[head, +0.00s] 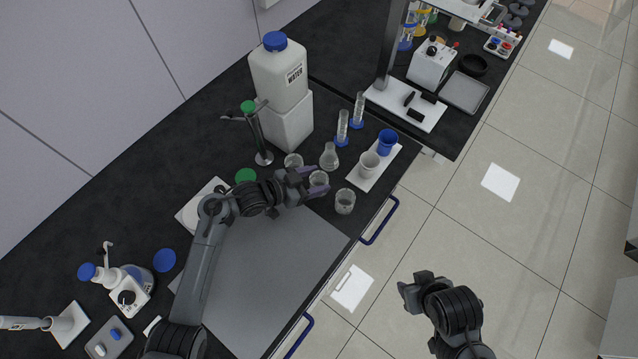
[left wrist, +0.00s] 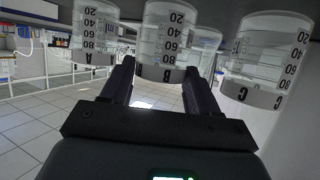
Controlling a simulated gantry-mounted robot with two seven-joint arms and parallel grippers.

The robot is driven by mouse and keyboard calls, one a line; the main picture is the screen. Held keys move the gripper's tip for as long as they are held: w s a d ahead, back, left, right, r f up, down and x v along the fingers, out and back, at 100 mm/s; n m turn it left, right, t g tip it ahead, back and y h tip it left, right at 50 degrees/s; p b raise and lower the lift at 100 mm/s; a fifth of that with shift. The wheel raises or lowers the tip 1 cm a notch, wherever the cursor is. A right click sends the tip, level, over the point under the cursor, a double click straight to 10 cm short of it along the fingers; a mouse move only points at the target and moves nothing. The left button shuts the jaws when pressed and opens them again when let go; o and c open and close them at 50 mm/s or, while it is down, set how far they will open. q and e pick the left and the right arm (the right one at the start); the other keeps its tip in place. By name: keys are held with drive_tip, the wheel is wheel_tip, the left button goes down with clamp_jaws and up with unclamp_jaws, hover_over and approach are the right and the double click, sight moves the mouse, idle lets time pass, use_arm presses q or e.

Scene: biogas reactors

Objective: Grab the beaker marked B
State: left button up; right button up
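The beaker marked B (left wrist: 162,40) is clear glass and stands upright. It shows between the two fingers of my left gripper (left wrist: 160,75) in the left wrist view. In the head view beaker B (head: 319,180) is the middle one of three beakers on the dark bench, with my left gripper (head: 313,182) right at it. The fingers are apart, one on each side; I cannot tell if they touch the glass. Beaker A (left wrist: 93,30) is to the left and beaker C (left wrist: 265,60) to the right. My right gripper (head: 413,291) is over the floor; its fingers are unclear.
An Erlenmeyer flask (head: 329,160) stands close behind beaker B. A white tray (head: 362,183) with a white cup (head: 369,163) and a blue cup (head: 387,140) is to the right. Measuring cylinders (head: 343,127) and a water canister (head: 279,75) stand farther back. A grey mat (head: 270,270) is clear.

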use_arm(q)
drive_tip(key=c, duration=0.7)
drive_tip(key=shift+r, duration=0.1)
